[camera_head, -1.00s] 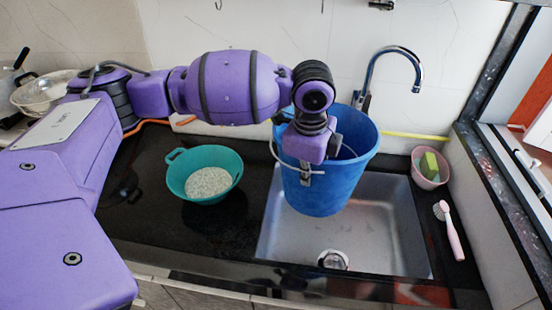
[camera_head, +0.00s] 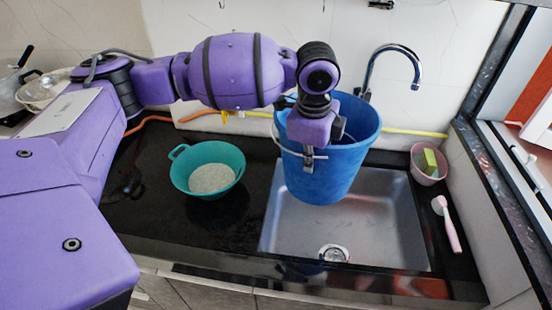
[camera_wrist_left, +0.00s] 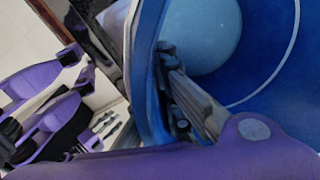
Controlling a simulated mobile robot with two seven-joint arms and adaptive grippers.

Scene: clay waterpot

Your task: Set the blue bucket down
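The blue bucket (camera_head: 345,165) hangs roughly upright over the back of the metal sink (camera_head: 385,225), its bottom apparently above the basin. My left gripper (camera_head: 308,160) is shut on its near left rim, with one finger on the outside by the white handle. In the left wrist view the blue bucket (camera_wrist_left: 265,55) fills the right side, and a finger of my left gripper (camera_wrist_left: 165,75) lies against the inside of its wall. A pale blue round area shows inside the bucket. My right gripper is not identifiable in these views.
A teal colander bowl (camera_head: 180,155) with pale contents stands on the black counter (camera_head: 150,215) left of the sink. The faucet (camera_head: 395,50) rises behind the bucket. A pink bowl (camera_head: 420,175) with a sponge and a pink brush (camera_head: 447,225) lie right of the sink.

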